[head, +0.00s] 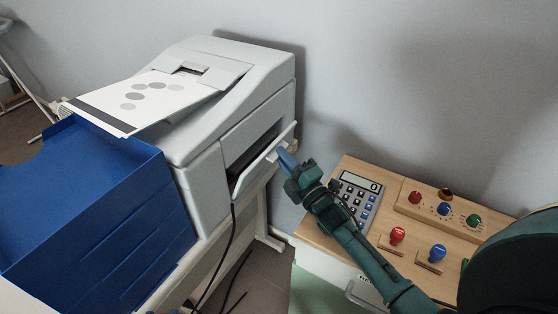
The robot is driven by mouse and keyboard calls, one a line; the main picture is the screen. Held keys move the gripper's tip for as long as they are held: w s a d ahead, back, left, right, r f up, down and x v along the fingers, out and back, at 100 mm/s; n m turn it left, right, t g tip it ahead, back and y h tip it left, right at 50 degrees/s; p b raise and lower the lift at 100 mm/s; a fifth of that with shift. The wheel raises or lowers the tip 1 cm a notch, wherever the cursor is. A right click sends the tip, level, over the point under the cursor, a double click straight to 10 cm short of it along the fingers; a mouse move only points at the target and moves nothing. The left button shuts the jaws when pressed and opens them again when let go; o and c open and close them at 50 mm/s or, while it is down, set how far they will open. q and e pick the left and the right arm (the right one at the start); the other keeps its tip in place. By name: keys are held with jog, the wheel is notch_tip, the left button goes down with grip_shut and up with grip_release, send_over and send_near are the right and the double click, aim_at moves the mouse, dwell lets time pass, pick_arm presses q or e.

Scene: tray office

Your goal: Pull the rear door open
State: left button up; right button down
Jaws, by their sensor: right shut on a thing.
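The rear door (262,160) is a white panel on the right-hand side of the white printer (205,165). It stands partly open, tilted outward, with a dark gap behind it. My right gripper (286,160) is at the door's upper outer edge, shut on what looks like its handle. The exact grip is partly hidden by the blue fingertips. My left gripper is not in view.
Blue stacked trays (90,215) stand left of the printer. A sheet with grey dots (150,95) lies on the printer's top. A wooden desk with a calculator (358,195) and coloured knobs (398,235) is at the right. Dark cables hang below the door.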

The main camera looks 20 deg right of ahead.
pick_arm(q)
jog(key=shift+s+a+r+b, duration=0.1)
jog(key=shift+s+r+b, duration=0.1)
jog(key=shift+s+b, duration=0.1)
pick_arm(e)
jog(key=f, duration=0.1)
jog(key=s+f, duration=0.1)
jog(key=shift+s+d+f, duration=0.25)
jog(key=shift+d+f, duration=0.05)
jog(key=shift+d, duration=0.1)
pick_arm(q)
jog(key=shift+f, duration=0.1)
pick_arm(e)
jog(key=c, duration=1.5)
grip_release()
jog(key=shift+w+a, duration=0.1)
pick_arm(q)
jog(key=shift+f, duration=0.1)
